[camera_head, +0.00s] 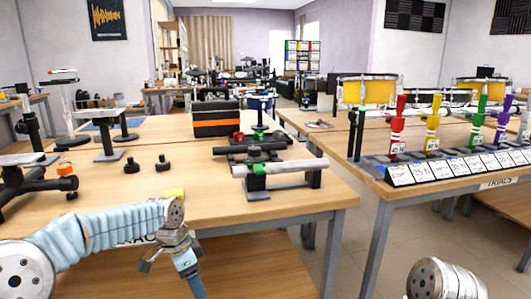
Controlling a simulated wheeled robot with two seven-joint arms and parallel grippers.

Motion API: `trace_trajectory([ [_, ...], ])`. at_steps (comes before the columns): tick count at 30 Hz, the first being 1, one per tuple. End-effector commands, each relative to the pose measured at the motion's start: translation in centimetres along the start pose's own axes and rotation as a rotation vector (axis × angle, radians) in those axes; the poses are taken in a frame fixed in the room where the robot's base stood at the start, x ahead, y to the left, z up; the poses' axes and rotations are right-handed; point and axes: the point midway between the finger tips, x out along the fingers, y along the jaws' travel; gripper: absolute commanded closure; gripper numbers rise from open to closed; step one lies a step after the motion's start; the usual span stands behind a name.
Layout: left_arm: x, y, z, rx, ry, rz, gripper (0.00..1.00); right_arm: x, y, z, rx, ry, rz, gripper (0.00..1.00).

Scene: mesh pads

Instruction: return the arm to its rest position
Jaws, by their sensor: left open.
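My left arm comes in from the left edge and bends down at its wrist in front of the near wooden table. My left gripper (168,258) hangs below the wrist at the table's front edge. Its jaws are apart and I see nothing between them. A small yellow block (175,194) lies on the table just behind the wrist. Of my right arm only a rounded grey link shows at the bottom right; its gripper is out of view.
The near wooden table (118,185) holds a clamp stand with a grey bar (285,168), small black knobs (162,163) and an orange-black box (216,118). A right-hand table (440,190) carries a rack of coloured handles (432,125). Floor (400,245) is open between the tables.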

Motion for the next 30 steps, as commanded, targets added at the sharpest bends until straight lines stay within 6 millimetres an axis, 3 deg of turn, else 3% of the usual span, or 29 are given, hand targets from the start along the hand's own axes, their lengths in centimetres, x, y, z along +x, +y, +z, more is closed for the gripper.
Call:
trace_trajectory([
  [1,4.7,1.0,-0.1,-0.066,0.018,0.038,0.28,0.0,0.0,0.0,0.0,0.0,0.0,0.6],
  [6,18.8,6.4,1.2,-0.393,0.102,0.127,0.28,0.0,0.0,0.0,0.0,0.0,0.0,0.6],
  [9,25.2,11.0,3.6,-0.629,0.123,0.164,0.28,0.0,0.0,0.0,0.0,0.0,0.0,0.6],
  [12,29.4,15.5,6.8,-0.852,0.123,0.172,0.28,0.0,0.0,0.0,0.0,0.0,0.0,0.6],
  [15,31.4,18.9,9.6,-1.023,0.115,0.158,0.28,0.0,0.0,0.0,0.0,0.0,0.0,0.6],
  [17,31.9,20.1,10.8,-1.091,0.112,0.146,0.28,0.0,0.0,0.0,0.0,0.0,0.0,0.6],
  [30,31.9,20.1,10.8,-1.091,0.112,0.146,0.28,0.0,0.0,0.0,0.0,0.0,0.0,0.6],
])
